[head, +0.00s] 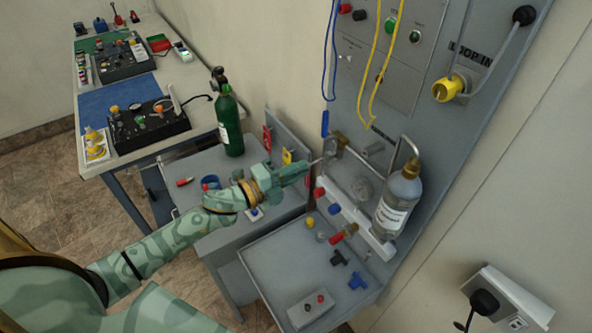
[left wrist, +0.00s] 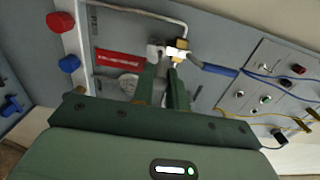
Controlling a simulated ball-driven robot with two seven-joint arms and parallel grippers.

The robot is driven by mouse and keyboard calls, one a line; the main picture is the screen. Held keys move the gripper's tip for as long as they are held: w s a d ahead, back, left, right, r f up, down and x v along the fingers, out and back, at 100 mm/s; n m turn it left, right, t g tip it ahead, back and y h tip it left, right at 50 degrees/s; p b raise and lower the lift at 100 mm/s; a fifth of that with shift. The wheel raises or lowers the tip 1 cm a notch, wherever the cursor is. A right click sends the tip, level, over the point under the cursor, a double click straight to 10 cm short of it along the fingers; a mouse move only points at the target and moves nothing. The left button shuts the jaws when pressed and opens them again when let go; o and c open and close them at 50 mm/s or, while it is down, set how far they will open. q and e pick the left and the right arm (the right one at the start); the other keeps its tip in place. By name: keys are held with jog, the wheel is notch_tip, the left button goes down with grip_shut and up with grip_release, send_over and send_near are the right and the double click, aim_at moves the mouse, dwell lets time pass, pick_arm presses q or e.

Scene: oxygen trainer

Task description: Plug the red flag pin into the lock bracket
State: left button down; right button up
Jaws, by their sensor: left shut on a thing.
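My left gripper (head: 308,167) is shut at the grey wall panel, and its two fingers (left wrist: 165,85) show from behind in the left wrist view. They hold the red flag pin, whose red flag (left wrist: 118,60) with white lettering shows left of the fingers. The pin's shaft is mostly hidden by the fingers. A brass-coloured block, seemingly the lock bracket (head: 336,145), is just beyond the fingertips; it also shows in the left wrist view (left wrist: 178,48). I cannot tell whether the pin touches it or is inside it. My right gripper does not show.
A clear bottle (head: 398,203) stands right of the bracket. Blue and yellow cables (head: 372,70) hang above. A shelf (head: 270,262) with small fittings lies below. A green bottle (head: 229,125) stands behind my left forearm.

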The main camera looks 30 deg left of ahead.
aim_at(315, 162)
pick_arm(q)
jog(key=shift+w+d, duration=0.35)
jog(key=shift+w, duration=0.15)
dwell(0.6)
jog(key=shift+x, duration=2.05)
jog(key=c, duration=1.3)
grip_release()
jog(key=shift+w, duration=0.15)
jog(key=b+v, duration=0.2)
jog(key=v, duration=1.4)
